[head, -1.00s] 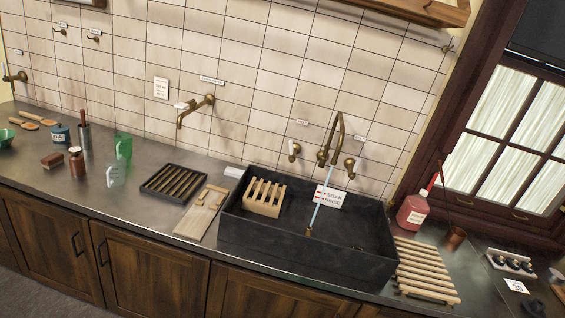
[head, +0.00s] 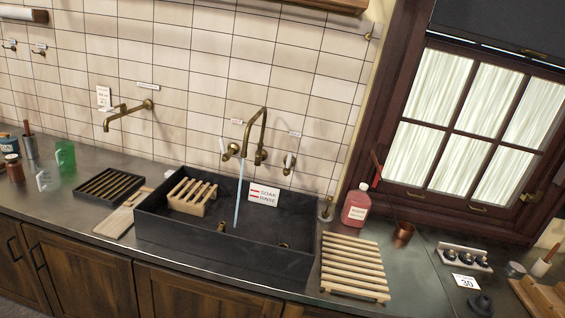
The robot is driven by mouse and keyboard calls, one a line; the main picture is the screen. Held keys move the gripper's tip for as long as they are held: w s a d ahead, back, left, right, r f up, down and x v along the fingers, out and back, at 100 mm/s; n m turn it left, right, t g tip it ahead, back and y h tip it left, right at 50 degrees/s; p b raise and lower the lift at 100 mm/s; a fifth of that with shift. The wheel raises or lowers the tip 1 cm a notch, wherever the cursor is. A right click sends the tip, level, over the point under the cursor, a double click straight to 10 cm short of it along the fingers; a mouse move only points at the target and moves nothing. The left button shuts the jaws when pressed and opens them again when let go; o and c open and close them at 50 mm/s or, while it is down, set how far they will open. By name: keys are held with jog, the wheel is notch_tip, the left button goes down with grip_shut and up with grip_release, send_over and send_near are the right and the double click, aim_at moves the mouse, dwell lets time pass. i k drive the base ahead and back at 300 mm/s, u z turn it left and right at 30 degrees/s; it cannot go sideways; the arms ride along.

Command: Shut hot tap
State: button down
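A brass gooseneck faucet (head: 258,130) stands on the tiled wall behind the dark sink (head: 270,262). A stream of water (head: 239,195) runs from its spout into the sink. A tap handle (head: 229,150) sits on the wall to the left of the spout, and another tap handle (head: 289,163) sits to the right. Small labels (head: 237,122) and (head: 295,134) are fixed above the handles, too small to read, so I cannot tell which tap is hot. My gripper is not in view.
A wooden rack (head: 192,196) and a "SOAK RINSE" sign (head: 263,195) are at the sink. A slatted wooden drainer (head: 354,267) and a red bottle (head: 356,204) stand to its right. Another wall spout (head: 128,115) is at the left, above a dark slatted tray (head: 108,186).

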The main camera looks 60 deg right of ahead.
aim_at(225, 158)
jog(key=z, duration=1.1)
jog(key=i, duration=1.65)
jog(key=u, duration=0.65)
jog(key=i, duration=0.75)
jog(key=u, duration=0.6)
